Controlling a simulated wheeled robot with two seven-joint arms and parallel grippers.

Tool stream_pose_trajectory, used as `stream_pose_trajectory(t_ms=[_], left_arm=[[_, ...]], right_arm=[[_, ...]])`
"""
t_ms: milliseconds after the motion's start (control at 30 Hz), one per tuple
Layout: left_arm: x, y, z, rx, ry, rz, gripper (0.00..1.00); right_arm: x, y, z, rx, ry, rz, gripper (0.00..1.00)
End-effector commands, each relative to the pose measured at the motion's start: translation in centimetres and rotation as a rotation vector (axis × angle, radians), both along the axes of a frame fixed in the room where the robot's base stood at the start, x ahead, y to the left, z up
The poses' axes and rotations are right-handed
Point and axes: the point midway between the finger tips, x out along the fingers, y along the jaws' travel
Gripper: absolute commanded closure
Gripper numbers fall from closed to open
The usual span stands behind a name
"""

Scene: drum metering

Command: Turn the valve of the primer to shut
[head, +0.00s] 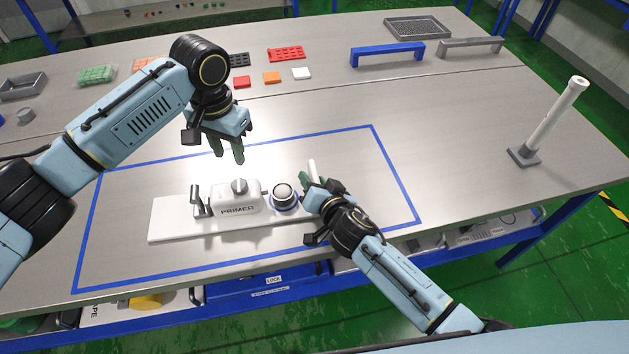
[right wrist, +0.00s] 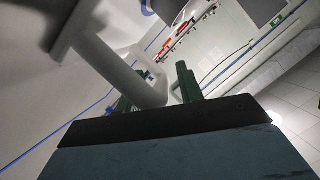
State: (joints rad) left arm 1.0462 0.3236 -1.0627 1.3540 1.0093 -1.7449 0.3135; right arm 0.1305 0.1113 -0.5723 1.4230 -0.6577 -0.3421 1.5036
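The primer (head: 235,205) is a white unit labelled PRIMER on a long white base plate. A pale lever (head: 312,169) stands up at the right end, partly hidden by my right gripper (head: 322,187). In the right wrist view a grey bent bar (right wrist: 145,90) lies near the green fingers, which stand apart; contact is unclear. My left gripper (head: 227,150) is open and empty above the table behind the primer.
A blue outline (head: 398,179) surrounds the primer on the metal table. A white post (head: 553,120) stands at the right. Blue (head: 387,54) and grey (head: 470,47) bar handles and small coloured blocks (head: 271,77) are at the back.

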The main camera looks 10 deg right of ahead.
Motion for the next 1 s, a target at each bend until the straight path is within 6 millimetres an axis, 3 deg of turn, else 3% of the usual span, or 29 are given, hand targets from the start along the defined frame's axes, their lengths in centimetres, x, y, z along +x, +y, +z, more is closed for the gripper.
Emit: stream_pose_trajectory(t_ms=[33,267,1000], left_arm=[[0.0,0.0,0.0,0.0,0.0,0.0,0.64],[0.0,0.0,0.0,0.0,0.0,0.0,0.64],[0.0,0.0,0.0,0.0,0.0,0.0,0.64]], right_arm=[[-0.01,-0.01,-0.01,0.0,0.0,0.0,0.7],[-0.03,-0.03,-0.01,0.0,0.0,0.0,1.0],[-0.04,-0.05,-0.02,0.0,0.0,-0.001,1.0]])
